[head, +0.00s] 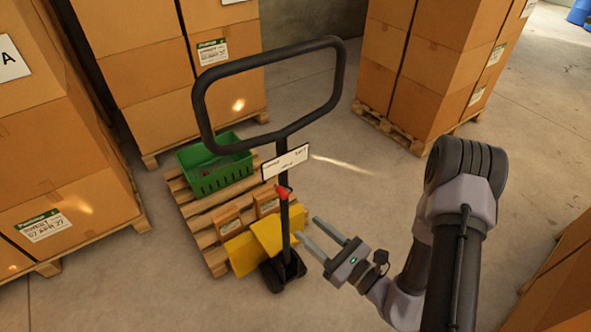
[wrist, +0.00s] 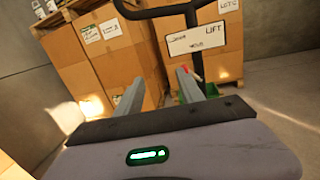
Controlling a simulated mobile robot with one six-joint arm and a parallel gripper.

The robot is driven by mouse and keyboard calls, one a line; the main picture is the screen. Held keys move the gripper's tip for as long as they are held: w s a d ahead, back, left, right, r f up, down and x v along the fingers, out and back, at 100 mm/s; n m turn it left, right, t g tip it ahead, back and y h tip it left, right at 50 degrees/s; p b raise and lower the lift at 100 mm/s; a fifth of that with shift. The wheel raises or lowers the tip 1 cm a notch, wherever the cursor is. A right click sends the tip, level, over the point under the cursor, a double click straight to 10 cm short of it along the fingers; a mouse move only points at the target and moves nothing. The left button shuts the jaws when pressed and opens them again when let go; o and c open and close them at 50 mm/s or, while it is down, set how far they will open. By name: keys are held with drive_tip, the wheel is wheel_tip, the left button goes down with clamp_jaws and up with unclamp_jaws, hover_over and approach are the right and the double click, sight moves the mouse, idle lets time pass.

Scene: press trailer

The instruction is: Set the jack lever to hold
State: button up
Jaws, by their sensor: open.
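The pallet jack's black loop handle (head: 268,95) stands upright in the head view, with a white sign (head: 286,162) on its column. The sign also shows in the wrist view (wrist: 196,39); "LIFT" reads at its right, and the other words are blurred. The small red lever (head: 283,192) sits just below the sign. Its red part shows in the wrist view (wrist: 196,76), partly hidden by a finger; its exact setting is unclear. My gripper (head: 308,230) is open and empty, apart from the lever, to its lower right in the head view.
A pallet (head: 211,237) behind the jack bears a green crate (head: 216,172) and small boxes. Yellow jack parts (head: 262,240) lie low beside the column. Stacked cartons (head: 432,55) stand on pallets around. Bare floor (head: 345,185) lies right of the jack.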

sight(286, 198)
wheel_tip(286, 198, down, 4)
drive_tip(key=d+m+t+h, duration=0.1)
drive_tip(key=d+m+h, duration=0.1)
drive_tip(key=d+h, duration=0.1)
drive_tip(key=b+x, duration=0.2)
drive_tip(key=x, duration=1.6)
drive_tip(key=shift+r, duration=0.25)
clamp_jaws()
drive_tip(key=shift+s, duration=0.1)
